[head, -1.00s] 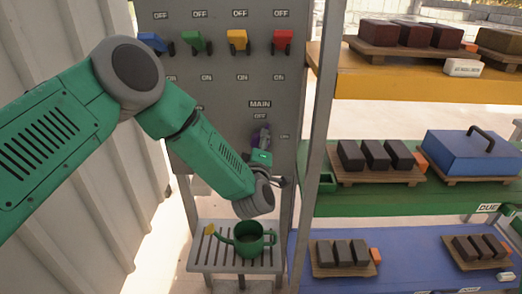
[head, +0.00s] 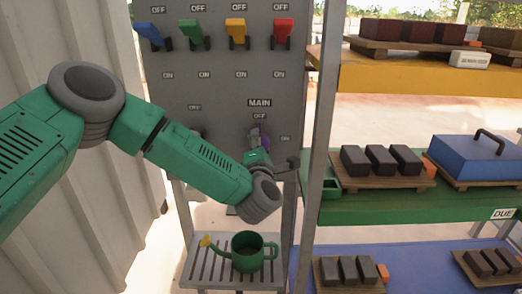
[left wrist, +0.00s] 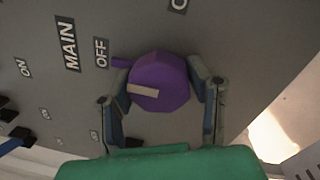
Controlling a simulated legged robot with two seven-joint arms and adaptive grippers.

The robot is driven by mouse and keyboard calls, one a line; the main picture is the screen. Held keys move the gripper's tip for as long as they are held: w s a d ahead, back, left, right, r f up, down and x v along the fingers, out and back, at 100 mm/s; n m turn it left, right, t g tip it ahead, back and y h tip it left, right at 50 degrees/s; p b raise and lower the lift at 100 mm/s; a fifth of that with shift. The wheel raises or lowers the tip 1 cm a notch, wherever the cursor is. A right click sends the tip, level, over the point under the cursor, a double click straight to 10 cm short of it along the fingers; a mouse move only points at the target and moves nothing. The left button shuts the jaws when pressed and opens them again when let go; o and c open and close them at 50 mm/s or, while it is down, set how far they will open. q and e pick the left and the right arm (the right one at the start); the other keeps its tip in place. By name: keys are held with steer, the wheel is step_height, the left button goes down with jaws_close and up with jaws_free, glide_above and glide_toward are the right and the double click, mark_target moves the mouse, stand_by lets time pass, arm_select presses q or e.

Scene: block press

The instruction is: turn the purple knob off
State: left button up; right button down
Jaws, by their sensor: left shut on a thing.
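The purple knob (left wrist: 172,78) is on the grey panel under the MAIN label, beside an OFF label, in the left wrist view. It has a pale stripe on its face, and a small purple tab sticks out towards OFF. My left gripper (left wrist: 158,74) has a finger on each side of the knob and is shut on it. In the head view the knob (head: 265,135) is mostly hidden by my left gripper (head: 259,147). My right gripper is not in view.
Blue (head: 149,33), green (head: 191,32), yellow (head: 236,30) and red (head: 283,31) levers sit higher on the panel, by their OFF labels. A green watering can (head: 247,252) stands on a slatted stand below. Shelves with blocks are to the right.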

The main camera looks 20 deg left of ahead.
arm_select(q)
steer(key=shift+s+f+n, duration=0.1)
steer(key=shift+f+n, duration=0.1)
steer(key=shift+n, duration=0.1)
steer(key=o, duration=1.2)
steer(key=shift+c, duration=0.2)
steer(key=v, duration=1.2)
